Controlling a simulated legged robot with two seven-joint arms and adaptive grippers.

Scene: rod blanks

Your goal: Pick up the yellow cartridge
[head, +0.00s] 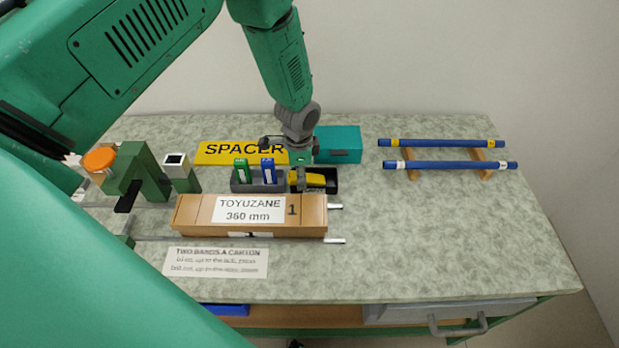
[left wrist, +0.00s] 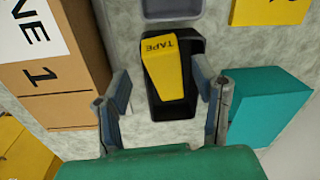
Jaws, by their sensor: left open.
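The yellow cartridge, marked TAPE, sits in a black open holder; it shows in the left wrist view (left wrist: 168,70) and, small, in the head view (head: 315,180). The black holder (left wrist: 188,108) surrounds it. My left gripper (head: 291,147) hangs just behind the holder in the head view. In the left wrist view its two fingers (left wrist: 162,80) are spread, one on each side of the cartridge, with nothing between them held. I cannot tell how high the fingertips are above it. My right gripper is not in view.
A teal box (head: 338,144) stands close behind the holder, and a grey stand (head: 240,187) with green and blue cartridges beside it. A cardboard carton (head: 190,212) lies in front, a yellow SPACER box (head: 215,150) behind. Blue rods (head: 445,165) lie right; the right front table is clear.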

